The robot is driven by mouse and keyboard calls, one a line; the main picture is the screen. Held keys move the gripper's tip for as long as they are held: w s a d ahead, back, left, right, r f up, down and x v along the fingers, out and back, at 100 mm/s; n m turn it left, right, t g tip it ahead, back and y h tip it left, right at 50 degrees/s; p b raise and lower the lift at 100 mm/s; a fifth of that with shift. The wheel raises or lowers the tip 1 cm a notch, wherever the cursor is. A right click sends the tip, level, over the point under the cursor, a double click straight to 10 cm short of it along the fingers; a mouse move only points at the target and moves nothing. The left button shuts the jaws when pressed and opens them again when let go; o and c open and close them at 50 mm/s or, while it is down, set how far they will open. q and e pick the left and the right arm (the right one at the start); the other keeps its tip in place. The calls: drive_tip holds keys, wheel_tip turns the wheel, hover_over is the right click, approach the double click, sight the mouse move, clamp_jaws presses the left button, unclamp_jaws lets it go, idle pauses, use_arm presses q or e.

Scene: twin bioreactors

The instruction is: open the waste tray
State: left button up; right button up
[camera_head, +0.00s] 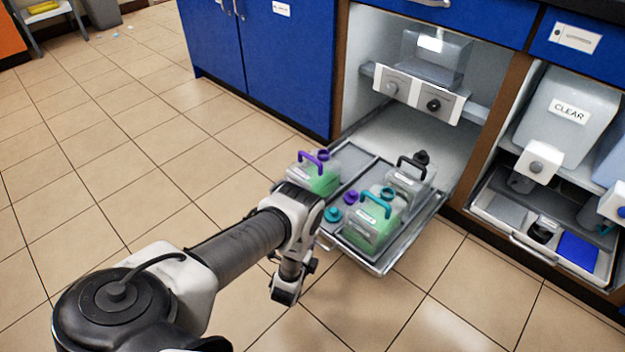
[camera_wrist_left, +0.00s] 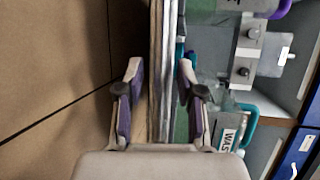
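The waste tray (camera_head: 417,222) is slid out of the lower middle cabinet over the floor. It holds a purple-handled jug (camera_head: 318,181) and a teal-handled jug (camera_head: 365,232), both with green liquid, and a black-handled jug (camera_head: 410,183). My left gripper (camera_head: 285,291) points down at the tray's near left side. In the left wrist view my left gripper (camera_wrist_left: 160,75) has its fingers apart, with the tray's edge (camera_wrist_left: 160,40) running between them. I cannot tell whether they touch it. A jug labelled WASTE (camera_wrist_left: 228,138) shows there. My right gripper is out of view.
A shelf with a clear container (camera_head: 435,55) and two knobbed blocks sits above the tray. The right cabinet holds a container labelled CLEAR (camera_head: 565,105) above another tray (camera_head: 505,212). Blue doors (camera_head: 285,70) are closed.

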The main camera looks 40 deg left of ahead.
use_arm(q)
drive_tip(key=shift+s, duration=0.1)
drive_tip(key=v, duration=1.1)
drive_tip(key=shift+s+d, duration=0.2)
drive_tip(key=shift+s, duration=0.15)
drive_tip(key=shift+r, duration=0.1)
